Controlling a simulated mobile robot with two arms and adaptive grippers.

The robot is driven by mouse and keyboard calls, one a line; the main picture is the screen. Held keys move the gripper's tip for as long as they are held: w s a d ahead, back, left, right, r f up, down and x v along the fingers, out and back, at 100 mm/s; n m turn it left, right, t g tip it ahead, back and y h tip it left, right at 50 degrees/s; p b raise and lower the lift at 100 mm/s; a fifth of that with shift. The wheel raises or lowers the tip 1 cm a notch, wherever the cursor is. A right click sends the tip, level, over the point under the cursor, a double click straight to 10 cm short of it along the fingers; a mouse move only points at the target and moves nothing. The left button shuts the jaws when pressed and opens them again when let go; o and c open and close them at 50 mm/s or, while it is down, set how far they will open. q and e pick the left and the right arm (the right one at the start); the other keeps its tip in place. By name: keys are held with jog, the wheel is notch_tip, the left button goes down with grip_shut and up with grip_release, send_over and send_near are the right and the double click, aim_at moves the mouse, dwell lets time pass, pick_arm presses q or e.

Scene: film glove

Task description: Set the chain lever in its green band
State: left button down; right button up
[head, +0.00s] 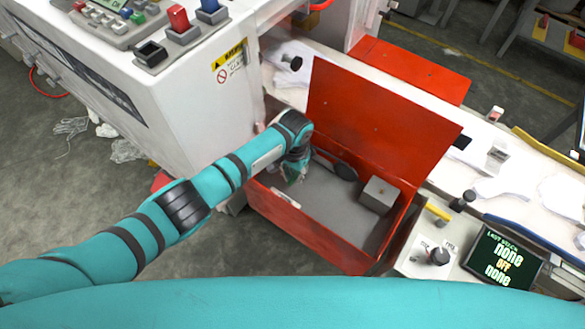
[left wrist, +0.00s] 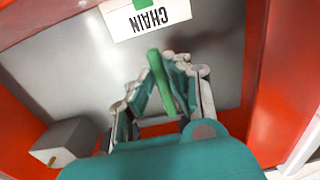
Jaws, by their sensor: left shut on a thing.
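The chain lever (left wrist: 160,78) is a green bar in the left wrist view. Its upper end points towards the white CHAIN plate (left wrist: 172,20). The green band (left wrist: 143,4) is at the plate's top edge, partly cut off by the frame; the lever tip shows below it and slightly to its right. My left gripper (left wrist: 160,92) is shut on the lever, with a finger on each side. In the head view my left gripper (head: 294,170) reaches into the left part of the open red box (head: 310,228), and the lever is mostly hidden there. My right gripper is not in view.
The box's raised red lid (head: 375,115) stands behind my gripper. A grey block (head: 379,195) sits on the box's right side. A white machine (head: 190,100) stands to the left. A dark display (head: 503,257) reading "none OFF none" is at the right.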

aim_at(295, 176)
pick_arm(q)
jog(key=c, duration=1.6)
grip_release()
notch_tip(295, 176, up, 12)
